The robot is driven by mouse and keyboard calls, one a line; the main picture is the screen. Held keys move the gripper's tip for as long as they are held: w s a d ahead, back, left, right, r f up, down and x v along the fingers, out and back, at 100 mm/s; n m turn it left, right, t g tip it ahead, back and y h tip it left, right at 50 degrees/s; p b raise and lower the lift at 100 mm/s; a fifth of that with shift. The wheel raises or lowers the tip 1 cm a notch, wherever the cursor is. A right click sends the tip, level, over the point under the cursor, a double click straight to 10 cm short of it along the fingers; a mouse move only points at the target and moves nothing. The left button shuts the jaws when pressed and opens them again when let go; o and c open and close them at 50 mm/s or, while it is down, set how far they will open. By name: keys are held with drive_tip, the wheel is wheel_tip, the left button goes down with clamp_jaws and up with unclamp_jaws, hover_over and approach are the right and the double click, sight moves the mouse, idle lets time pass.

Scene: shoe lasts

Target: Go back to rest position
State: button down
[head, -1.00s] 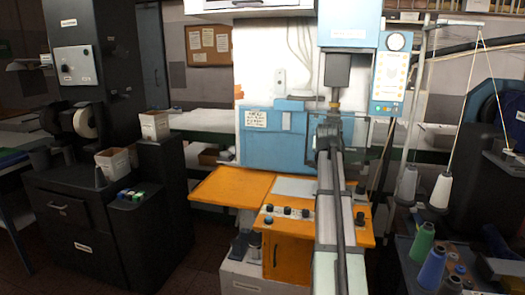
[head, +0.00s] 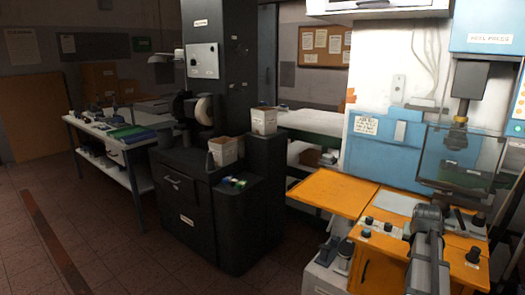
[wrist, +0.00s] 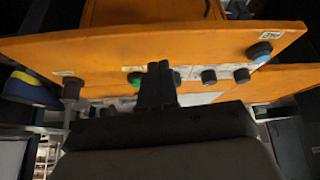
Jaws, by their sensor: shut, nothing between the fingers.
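My gripper (wrist: 158,82) is shut and empty in the wrist view, its dark fingers close together in front of an orange panel (wrist: 110,45) with several knobs. In the head view my arm (head: 428,250) comes up from the bottom right edge, over the orange bench of the heel press (head: 492,40). The fingertips cannot be made out there.
The orange bench (head: 325,192) carries several dark knobs along its front. A clear guard (head: 465,160) stands behind my arm. A black machine (head: 215,205) with white bins stands to the left. The floor (head: 95,250) at the far left is clear.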

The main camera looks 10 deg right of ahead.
drive_tip(key=s+a+f+n+g+y, duration=0.15)
drive_tip(key=s+a+f, duration=0.25)
drive_tip(key=a+f, duration=0.55)
drive_tip(key=s+a+f+g+y, duration=0.15)
drive_tip(key=s+a+f, duration=0.35)
drive_tip(key=f, duration=0.7)
drive_tip(key=s+a+f+n+g+y, duration=0.15)
drive_tip(key=s+a+f, duration=0.25)
drive_tip(key=a+f, duration=0.6)
drive_tip(key=s+a+f+n+g, duration=0.1)
drive_tip(key=s+a+f+g, duration=0.1)
drive_tip(key=s+a+f, duration=0.4)
drive_tip(key=s+a+f+n+g, duration=0.1)
drive_tip(key=s+a+f+g, duration=0.1)
drive_tip(key=s+a+f, duration=0.4)
drive_tip(key=s+a+f+n+g, duration=0.2)
drive_tip(key=s+a+f, duration=0.4)
drive_tip(key=s, duration=0.8)
drive_tip(key=shift+a+f+g+h, duration=0.3)
drive_tip(key=shift+a+g+h, duration=0.05)
drive_tip(key=shift+g, duration=0.1)
